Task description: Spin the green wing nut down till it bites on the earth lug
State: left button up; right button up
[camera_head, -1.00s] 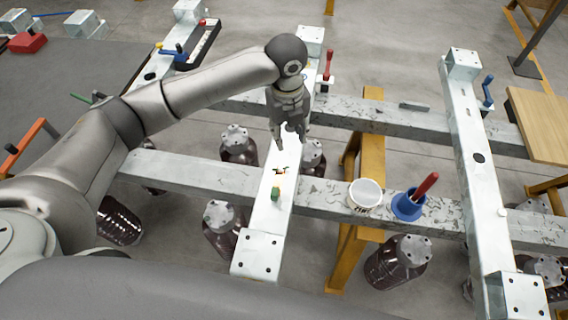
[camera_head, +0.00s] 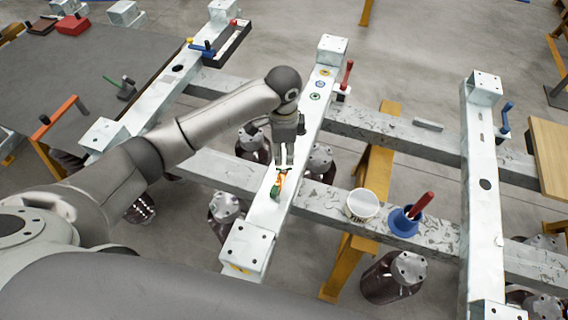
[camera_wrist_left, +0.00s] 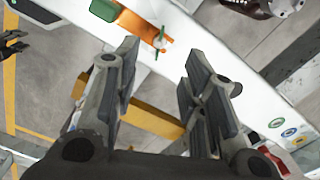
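The green wing nut (camera_wrist_left: 159,44) shows in the left wrist view as a thin green bar on a pale stud, over the orange earth lug (camera_wrist_left: 138,31) on the white beam. In the head view the orange lug (camera_head: 281,180) lies just in front of my left gripper (camera_head: 284,168); the nut is too small to make out there. My left gripper (camera_wrist_left: 163,54) is open, its two dark fingers on either side of the nut in the wrist picture, with visible gaps. I cannot tell its height above the beam. My right gripper is not in view.
A green block (camera_head: 275,191) sits on the beam beside the lug. A white cup (camera_head: 363,205) and a blue funnel-like holder (camera_head: 401,222) with a red handle stand on the cross beam to the right. A red-handled clamp (camera_head: 345,78) stands at the beam's far end.

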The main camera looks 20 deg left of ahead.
aim_at(284, 167)
pick_arm(q)
notch_tip(284, 167, down, 7)
jog(key=shift+f, duration=0.2)
grip_shut()
dwell(0.3)
